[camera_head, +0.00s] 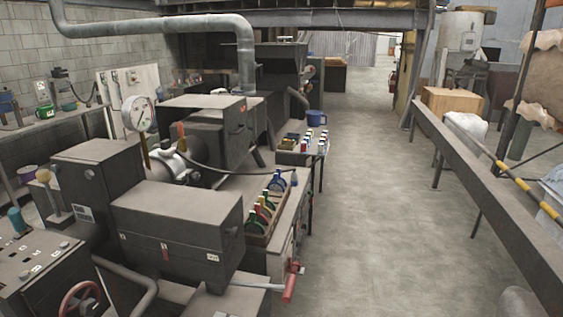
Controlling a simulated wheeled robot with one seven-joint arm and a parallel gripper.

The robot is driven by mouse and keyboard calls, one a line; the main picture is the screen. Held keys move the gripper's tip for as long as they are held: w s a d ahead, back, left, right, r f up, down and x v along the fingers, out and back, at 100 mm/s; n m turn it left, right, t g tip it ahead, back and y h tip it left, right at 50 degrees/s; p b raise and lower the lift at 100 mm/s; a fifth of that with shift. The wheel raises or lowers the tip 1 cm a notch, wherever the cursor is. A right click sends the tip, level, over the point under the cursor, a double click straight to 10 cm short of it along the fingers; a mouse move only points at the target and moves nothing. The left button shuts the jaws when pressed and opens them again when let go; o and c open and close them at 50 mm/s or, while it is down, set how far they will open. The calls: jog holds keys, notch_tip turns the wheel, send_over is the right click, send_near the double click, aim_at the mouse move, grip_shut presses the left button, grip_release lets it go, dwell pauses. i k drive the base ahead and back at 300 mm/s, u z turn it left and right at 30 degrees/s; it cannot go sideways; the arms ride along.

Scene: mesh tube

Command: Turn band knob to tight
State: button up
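I cannot tell for sure which part is the band knob. The machine on the left has several controls. A red handwheel (83,301) is at the bottom left, partly cut off by the frame edge. A cream ball knob (43,175) and a teal knob (15,219) stand above a dark control panel (28,258). A red-handled lever (290,287) sticks out at the machine's front right. No tight marking is readable at this size. My gripper is not in view.
A round gauge (138,113) stands on the machine. The concrete aisle (372,205) is clear. A long beam (490,185) borders it on the right.

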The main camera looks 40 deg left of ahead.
aim_at(196, 175)
jog(key=u, duration=0.05)
jog(key=i, duration=1.4)
jog(key=u, duration=1.35)
jog(key=i, duration=0.7)
jog(key=u, duration=0.7)
jog(key=i, duration=0.45)
